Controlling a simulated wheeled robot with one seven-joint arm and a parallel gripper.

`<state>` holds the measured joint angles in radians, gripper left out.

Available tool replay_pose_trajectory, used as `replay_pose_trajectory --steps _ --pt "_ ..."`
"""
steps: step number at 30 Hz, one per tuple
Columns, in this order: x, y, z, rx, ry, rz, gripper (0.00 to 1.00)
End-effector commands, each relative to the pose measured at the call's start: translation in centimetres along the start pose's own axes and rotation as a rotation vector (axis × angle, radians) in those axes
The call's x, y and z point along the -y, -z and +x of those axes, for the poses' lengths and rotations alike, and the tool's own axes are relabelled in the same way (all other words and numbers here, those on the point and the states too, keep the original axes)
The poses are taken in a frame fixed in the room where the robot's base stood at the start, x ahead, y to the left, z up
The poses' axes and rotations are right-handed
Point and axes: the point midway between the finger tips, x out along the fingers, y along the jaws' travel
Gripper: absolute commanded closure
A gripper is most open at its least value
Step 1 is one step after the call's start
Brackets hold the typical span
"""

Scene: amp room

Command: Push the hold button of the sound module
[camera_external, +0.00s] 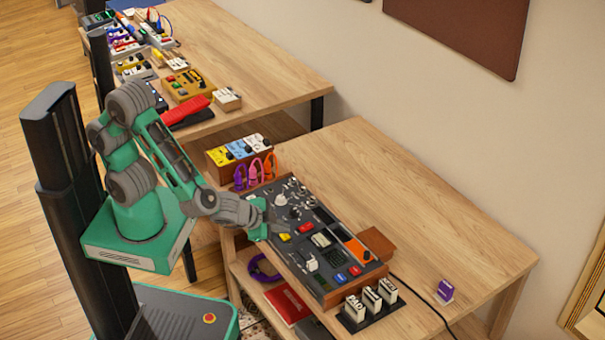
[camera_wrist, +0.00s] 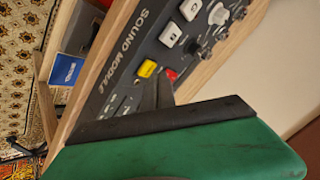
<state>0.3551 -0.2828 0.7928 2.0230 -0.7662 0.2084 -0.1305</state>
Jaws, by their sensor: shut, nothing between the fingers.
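The sound module (camera_external: 322,262) is a dark panel in a wooden case on the near table. Its "SOUND MODULE" lettering shows in the wrist view, where the panel (camera_wrist: 128,62) fills the upper middle. A yellow button (camera_wrist: 147,68), a red button (camera_wrist: 170,74) and two white buttons (camera_wrist: 171,35) are visible. I cannot read which one is the hold button. My gripper (camera_external: 276,231) is shut and empty at the module's left edge, over the panel near the yellow button (camera_external: 285,237). In the wrist view its dark fingertips (camera_wrist: 159,88) appear just below the yellow and red buttons; contact cannot be told.
Knobs (camera_external: 281,199) crowd the panel's far end. A pedal box with coloured cables (camera_external: 240,150) stands behind it. White blocks (camera_external: 372,301) stand at the near end, and a purple block (camera_external: 445,290) lies to the right.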

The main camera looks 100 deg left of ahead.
Motion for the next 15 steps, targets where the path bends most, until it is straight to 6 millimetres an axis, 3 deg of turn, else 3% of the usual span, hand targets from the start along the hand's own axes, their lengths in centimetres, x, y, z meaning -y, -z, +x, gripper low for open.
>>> replay_pose_trajectory --steps 15 --pt "-0.46 -0.47 0.62 0.000 0.000 0.000 1.00"
